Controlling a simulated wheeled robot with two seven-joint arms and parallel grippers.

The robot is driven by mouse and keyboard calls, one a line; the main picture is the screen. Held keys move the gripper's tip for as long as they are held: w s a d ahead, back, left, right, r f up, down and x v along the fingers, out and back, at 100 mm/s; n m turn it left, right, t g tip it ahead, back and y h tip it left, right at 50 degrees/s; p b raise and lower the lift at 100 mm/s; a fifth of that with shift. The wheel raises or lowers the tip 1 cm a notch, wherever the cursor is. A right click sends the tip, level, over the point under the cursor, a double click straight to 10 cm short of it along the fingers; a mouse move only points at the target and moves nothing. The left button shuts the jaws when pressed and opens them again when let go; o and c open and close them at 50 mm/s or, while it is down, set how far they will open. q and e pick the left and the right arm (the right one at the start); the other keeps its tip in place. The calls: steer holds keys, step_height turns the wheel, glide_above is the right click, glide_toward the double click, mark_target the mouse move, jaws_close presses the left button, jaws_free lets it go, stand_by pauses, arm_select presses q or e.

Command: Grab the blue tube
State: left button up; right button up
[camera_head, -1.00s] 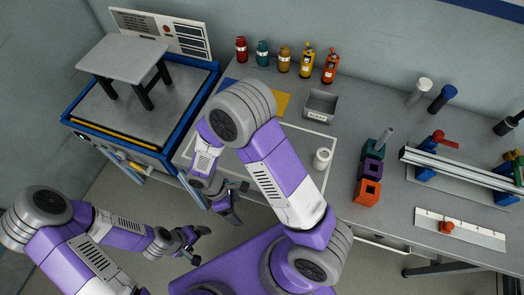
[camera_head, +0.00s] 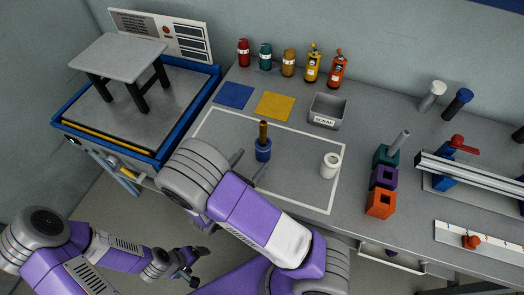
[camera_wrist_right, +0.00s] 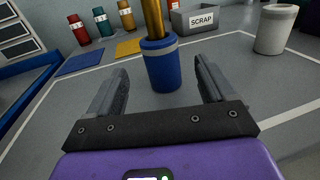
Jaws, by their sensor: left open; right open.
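A short blue tube (camera_head: 263,150) with a grey band stands upright inside the white outline on the bench, with a brass-coloured rod (camera_head: 263,130) sticking up from it. In the right wrist view the tube (camera_wrist_right: 162,72) is straight ahead, between the lines of the two fingers and just beyond them. My right gripper (camera_head: 249,165) is open and empty, low over the bench, with its fingers pointing at the tube. My left gripper (camera_head: 199,266) is open and empty, off the bench front at lower left.
A white cup-like cylinder (camera_head: 330,165) stands right of the tube. A grey scrap bin (camera_head: 327,112) and blue (camera_head: 234,95) and yellow (camera_head: 275,106) squares lie behind. Stacked coloured blocks (camera_head: 381,203) stand further right. A blue-topped post (camera_head: 458,101) is at back right.

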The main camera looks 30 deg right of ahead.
mark_target(258, 151)
steer(key=x, duration=0.2)
steer(key=b+x, duration=0.1)
steer(key=x, duration=0.4)
steer(key=shift+d+r, duration=0.15)
steer(key=shift+r, duration=0.25)
steer(key=c, duration=1.1)
steer(key=shift+o, duration=0.2)
steer(key=shift+r, duration=0.1)
